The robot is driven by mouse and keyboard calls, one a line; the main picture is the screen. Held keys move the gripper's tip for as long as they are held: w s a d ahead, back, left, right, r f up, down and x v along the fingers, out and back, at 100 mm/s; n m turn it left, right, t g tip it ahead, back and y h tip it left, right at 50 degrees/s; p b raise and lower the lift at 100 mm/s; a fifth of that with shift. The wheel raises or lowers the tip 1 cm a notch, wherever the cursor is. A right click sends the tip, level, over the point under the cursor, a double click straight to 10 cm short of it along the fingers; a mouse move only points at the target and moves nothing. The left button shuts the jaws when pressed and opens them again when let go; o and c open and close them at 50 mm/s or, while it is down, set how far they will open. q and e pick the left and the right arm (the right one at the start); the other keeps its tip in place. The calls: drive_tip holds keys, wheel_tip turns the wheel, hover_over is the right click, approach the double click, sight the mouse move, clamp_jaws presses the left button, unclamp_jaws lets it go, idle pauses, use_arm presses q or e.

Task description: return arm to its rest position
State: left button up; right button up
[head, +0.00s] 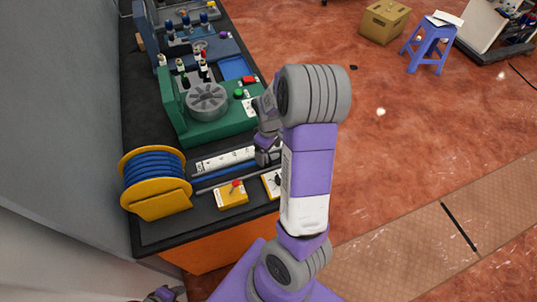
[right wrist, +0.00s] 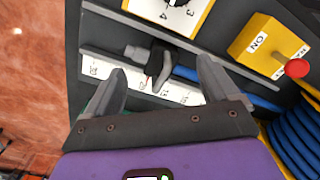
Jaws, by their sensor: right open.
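My right arm (head: 309,160), purple and grey, stretches over the bench's right edge in the head view. Its gripper (head: 266,150) hangs over the bench near the striped rails, partly hidden behind the arm. In the right wrist view the gripper (right wrist: 162,70) is open, its two grey fingers spread wide. A small dark grey part with a lever-like end (right wrist: 137,54) shows between the fingertips, over the rail; I cannot tell whether they touch it. My left gripper does not show clearly.
A green machine (head: 207,122) with a grey round top stands behind the gripper. A blue-coiled yellow spool (head: 155,172) and a yellow switch box (head: 231,196) are to the left; the switch box shows in the right wrist view (right wrist: 262,42). Open red floor lies right.

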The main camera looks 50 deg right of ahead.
drive_tip(key=shift+r, duration=1.05)
